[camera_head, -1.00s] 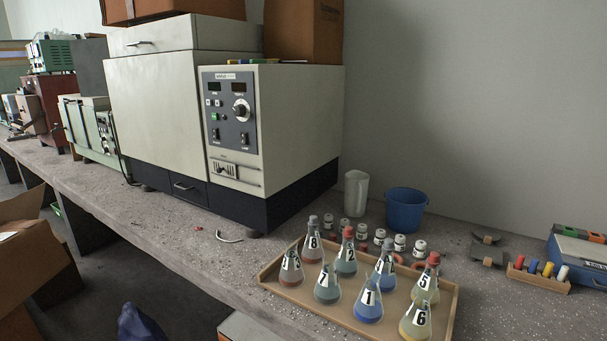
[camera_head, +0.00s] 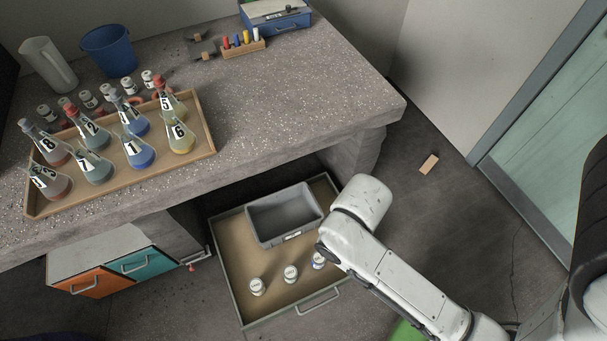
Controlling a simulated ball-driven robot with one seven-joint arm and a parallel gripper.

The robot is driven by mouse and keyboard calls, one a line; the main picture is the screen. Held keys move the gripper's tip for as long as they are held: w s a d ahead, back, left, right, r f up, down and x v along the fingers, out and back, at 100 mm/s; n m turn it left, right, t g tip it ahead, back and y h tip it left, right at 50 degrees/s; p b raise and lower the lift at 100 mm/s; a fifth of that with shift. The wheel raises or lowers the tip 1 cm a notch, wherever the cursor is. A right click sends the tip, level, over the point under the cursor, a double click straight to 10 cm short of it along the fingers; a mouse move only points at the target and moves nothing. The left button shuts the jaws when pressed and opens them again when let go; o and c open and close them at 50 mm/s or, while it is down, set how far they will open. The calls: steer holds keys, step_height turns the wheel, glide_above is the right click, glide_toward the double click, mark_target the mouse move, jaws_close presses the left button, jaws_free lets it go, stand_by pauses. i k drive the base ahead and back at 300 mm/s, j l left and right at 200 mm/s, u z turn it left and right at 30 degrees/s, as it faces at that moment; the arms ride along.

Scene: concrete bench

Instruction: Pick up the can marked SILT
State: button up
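Three small white cans stand in an open drawer (camera_head: 229,262) below the bench: a left can (camera_head: 257,287), a middle can (camera_head: 290,274) and a right can (camera_head: 318,261). The right can has some blue on it and is close to my arm in the picture. Their markings are too small to read, so I cannot tell which is SILT. More small white containers (camera_head: 89,99) with dark labels stand on the bench behind the flasks; their words are not readable either. My white arm reaches in from the lower right, but my gripper does not show.
A grey bin (camera_head: 284,215) sits at the drawer's back. A wooden tray (camera_head: 205,128) of numbered flasks stands on the bench (camera_head: 300,100), with a blue bucket (camera_head: 110,51) and white jug (camera_head: 48,65) behind. A small block (camera_head: 429,164) lies on the floor.

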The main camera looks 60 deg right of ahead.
mark_target(317, 262)
steer(key=k+j+z, duration=0.2)
steer(key=k+j, duration=0.2)
steer(key=k+j+z, duration=0.15)
steer(key=k+j, duration=0.15)
steer(key=k, duration=0.3)
steer(key=k+j+z, duration=0.2)
steer(key=k, duration=0.3)
steer(key=i+u, duration=0.25)
steer(key=i, duration=0.85)
steer(key=i+l+u, duration=0.2)
steer(key=i, duration=0.95)
steer(key=j, duration=0.1)
